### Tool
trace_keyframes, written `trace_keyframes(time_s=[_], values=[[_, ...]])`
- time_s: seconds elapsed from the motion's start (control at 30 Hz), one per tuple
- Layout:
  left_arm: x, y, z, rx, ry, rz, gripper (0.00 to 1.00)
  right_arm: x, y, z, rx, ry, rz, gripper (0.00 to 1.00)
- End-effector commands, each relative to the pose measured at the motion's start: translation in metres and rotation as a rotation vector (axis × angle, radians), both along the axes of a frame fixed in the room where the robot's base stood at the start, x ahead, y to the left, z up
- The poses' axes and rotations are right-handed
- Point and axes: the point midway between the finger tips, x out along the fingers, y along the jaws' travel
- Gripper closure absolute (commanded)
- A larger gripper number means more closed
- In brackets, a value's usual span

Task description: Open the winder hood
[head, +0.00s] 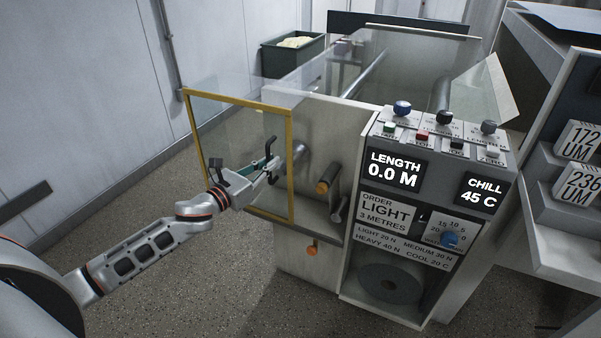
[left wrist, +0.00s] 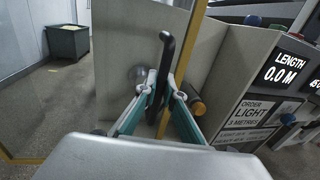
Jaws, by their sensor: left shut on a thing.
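The winder hood is a clear panel with a yellow frame (head: 238,100), upright at the left end of the machine. Its yellow edge also shows in the left wrist view (left wrist: 187,55). A black bar handle (head: 270,143) is on the hood near its right edge. In the left wrist view the handle (left wrist: 166,55) runs down between my fingers. My left gripper (head: 270,170) is shut on the handle, with green-lined fingers (left wrist: 150,108) on either side of it. The handle's lower part is partly hidden by the fingers. My right gripper is in neither view.
A grey roller end (head: 300,152) and an orange-tipped knob (head: 322,187) are close to the hood's right edge. The control panel (head: 440,160) stands further right. A dark green bin (head: 292,58) is at the back. The floor left of the machine is clear.

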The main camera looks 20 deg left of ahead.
Motion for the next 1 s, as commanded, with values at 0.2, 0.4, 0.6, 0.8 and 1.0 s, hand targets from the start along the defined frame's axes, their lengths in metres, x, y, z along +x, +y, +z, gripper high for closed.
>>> trace_keyframes(time_s=[0.2, 0.4, 0.6, 0.8, 1.0], values=[[0.003, 0.081, -0.009, 0.007, 0.008, 0.004, 1.00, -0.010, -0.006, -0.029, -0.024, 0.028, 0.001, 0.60], [0.005, 0.140, -0.012, 0.003, 0.010, 0.003, 1.00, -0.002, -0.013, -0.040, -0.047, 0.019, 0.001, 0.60], [0.006, 0.181, -0.009, 0.002, 0.008, 0.002, 1.00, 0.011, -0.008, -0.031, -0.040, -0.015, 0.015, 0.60], [0.007, 0.202, -0.004, 0.000, 0.003, 0.002, 1.00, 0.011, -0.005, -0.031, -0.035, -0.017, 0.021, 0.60], [0.007, 0.207, -0.001, -0.001, 0.000, 0.001, 1.00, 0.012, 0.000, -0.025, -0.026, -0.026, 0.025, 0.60]])
